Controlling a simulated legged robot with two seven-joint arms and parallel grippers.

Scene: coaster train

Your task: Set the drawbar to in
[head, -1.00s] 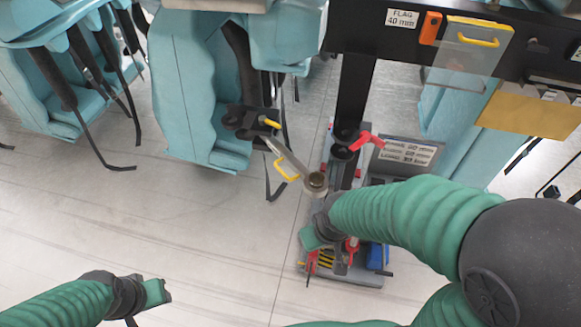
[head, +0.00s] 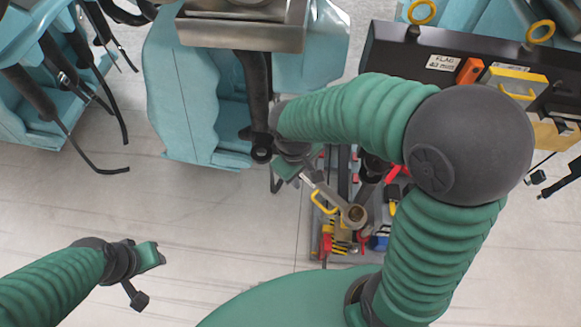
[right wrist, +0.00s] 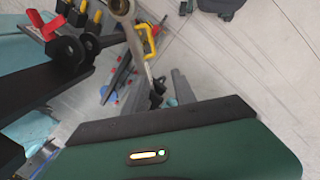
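The drawbar (head: 333,193) is a grey bar with a round eye at its lower right end and a yellow handle (head: 322,203). It slants down from beneath the teal vehicle's end, with the eye above the tool trolley. In the right wrist view the drawbar (right wrist: 137,45) shows at the top, its eye cut by the frame edge. My right gripper (head: 287,166) is close to the drawbar's upper left end, partly hidden by my forearm. My left gripper (head: 152,257) is at the lower left over bare floor, far from the drawbar.
The tool trolley (head: 327,257) stands on the floor under the drawbar's eye, partly covered by my right arm. A black beam with a flag label (head: 441,62) crosses the upper right. A teal vehicle (head: 190,100) stands behind the drawbar. The floor at lower left is clear.

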